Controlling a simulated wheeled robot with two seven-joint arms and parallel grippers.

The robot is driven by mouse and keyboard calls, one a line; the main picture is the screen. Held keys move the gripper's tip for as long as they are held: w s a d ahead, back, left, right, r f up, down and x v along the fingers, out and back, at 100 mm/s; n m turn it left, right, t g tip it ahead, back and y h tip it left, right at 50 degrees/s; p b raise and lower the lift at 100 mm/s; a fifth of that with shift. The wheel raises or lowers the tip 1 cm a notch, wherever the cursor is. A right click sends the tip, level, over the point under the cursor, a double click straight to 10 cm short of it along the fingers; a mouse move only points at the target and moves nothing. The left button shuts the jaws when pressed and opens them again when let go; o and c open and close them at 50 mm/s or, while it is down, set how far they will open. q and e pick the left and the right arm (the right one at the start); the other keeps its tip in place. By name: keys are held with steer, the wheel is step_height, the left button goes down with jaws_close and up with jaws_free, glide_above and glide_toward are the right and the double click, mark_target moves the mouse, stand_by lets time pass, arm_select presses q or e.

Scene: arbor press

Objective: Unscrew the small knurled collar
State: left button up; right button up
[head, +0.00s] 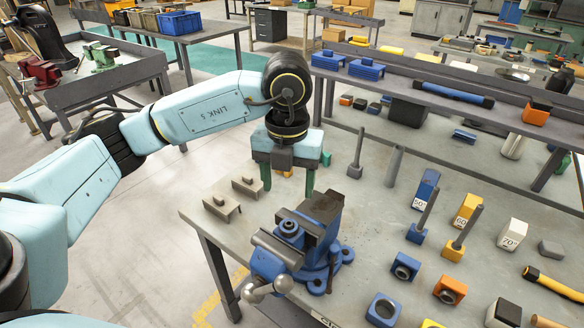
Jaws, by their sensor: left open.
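I cannot clearly pick out the small knurled collar in the head view. My right gripper is out of view.
Two grey brackets (249,187) and upright grey posts (393,167) stand near the gripper. Blue (426,189), orange (466,209) and white (511,235) numbered blocks and several square sockets fill the bench's right. A shelf (440,105) runs behind.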

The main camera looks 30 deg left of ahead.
mark_target(289, 224)
arm_select(q)
step_height(289, 224, down, 11)
steer(key=shift+r+p, duration=0.15)
steer(key=shift+p, duration=0.6)
steer(key=shift+c, duration=0.2)
